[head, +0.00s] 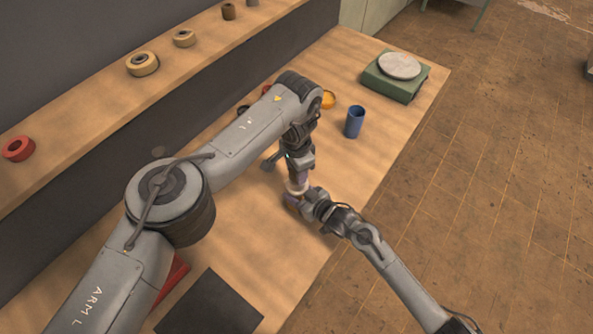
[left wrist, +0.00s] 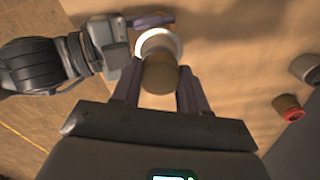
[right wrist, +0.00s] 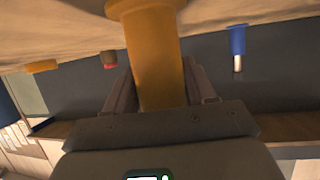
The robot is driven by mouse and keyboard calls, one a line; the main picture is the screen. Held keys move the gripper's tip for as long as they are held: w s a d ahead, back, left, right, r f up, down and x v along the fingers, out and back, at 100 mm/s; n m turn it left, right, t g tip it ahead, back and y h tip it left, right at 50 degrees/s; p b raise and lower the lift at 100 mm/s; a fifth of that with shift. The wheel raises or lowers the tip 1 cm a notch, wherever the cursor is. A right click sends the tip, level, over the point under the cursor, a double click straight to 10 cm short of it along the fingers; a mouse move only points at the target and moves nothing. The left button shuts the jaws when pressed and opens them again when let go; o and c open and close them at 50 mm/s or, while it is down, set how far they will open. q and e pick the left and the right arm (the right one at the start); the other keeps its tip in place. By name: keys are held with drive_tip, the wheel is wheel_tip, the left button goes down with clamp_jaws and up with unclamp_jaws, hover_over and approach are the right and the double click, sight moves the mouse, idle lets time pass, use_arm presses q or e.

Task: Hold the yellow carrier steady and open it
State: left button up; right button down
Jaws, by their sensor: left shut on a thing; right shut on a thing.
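The yellow carrier is an upright cylinder, mostly hidden between my grippers in the head view. In the right wrist view its yellow body (right wrist: 155,60) stands between the fingers of my right gripper. In the left wrist view its tan round top (left wrist: 160,73) and a white ring (left wrist: 178,43) below it show. My left gripper (head: 298,180) points down from above and is shut on the top. My right gripper (head: 291,200) comes in from the side, low down, and is shut on the body. Its fingers (left wrist: 150,21) also show beyond the ring in the left wrist view.
A blue cup (head: 355,122), an orange round piece (head: 328,99) and a green box (head: 392,84) with a pale disc (head: 400,66) are on the bench behind. A black panel (head: 210,306) lies in front. A shelf with several rings, including a red one (head: 18,148), runs along the left.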

use_arm(q)
drive_tip(key=shift+r, duration=0.6)
drive_tip(key=shift+r, duration=2)
use_arm(e)
drive_tip(key=shift+c, duration=1.4)
unclamp_jaws()
